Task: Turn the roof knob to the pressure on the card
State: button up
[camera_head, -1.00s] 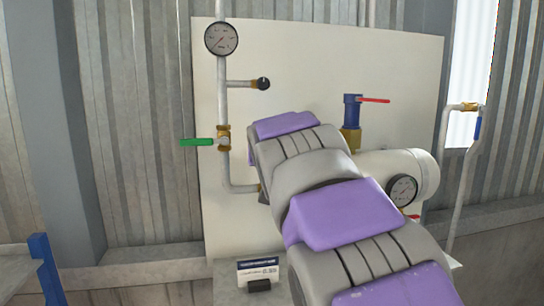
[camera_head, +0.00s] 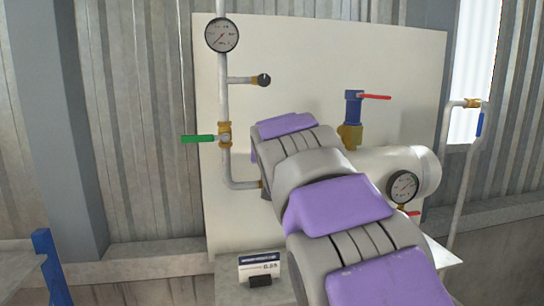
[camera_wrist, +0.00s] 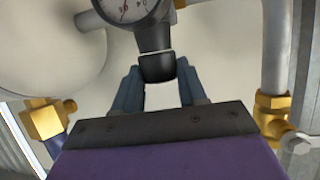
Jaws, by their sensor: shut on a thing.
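In the wrist view a black knob (camera_wrist: 157,67) stands between the two blue-grey fingers of my gripper (camera_wrist: 158,76). The fingers are shut on its sides, and a dark regulator body joins it above. A round white gauge (camera_wrist: 125,8) with a needle is partly cut off at the top. In the head view my grey and purple arm hides the gripper, the knob and this gauge. The card (camera_head: 259,264) stands in a black holder below the panel. Its small figure looks like 0.65.
A white tank (camera_head: 415,170) with a dial gauge (camera_head: 403,186) is right of my arm. A green-handled valve (camera_head: 198,138), an upper gauge (camera_head: 222,35) and a small black knob (camera_head: 264,80) are left. A red-handled valve (camera_head: 375,97) rises above the tank.

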jog(key=shift+c, duration=1.2)
jog(key=shift+n+y, duration=0.6)
jog(key=shift+y, duration=0.2)
jog(key=shift+d+n+g+y, duration=0.15)
jog(key=shift+n+g+y, duration=0.25)
jog(key=shift+n+y, duration=0.75)
jog(key=o, duration=1)
jog(key=shift+o, duration=0.2)
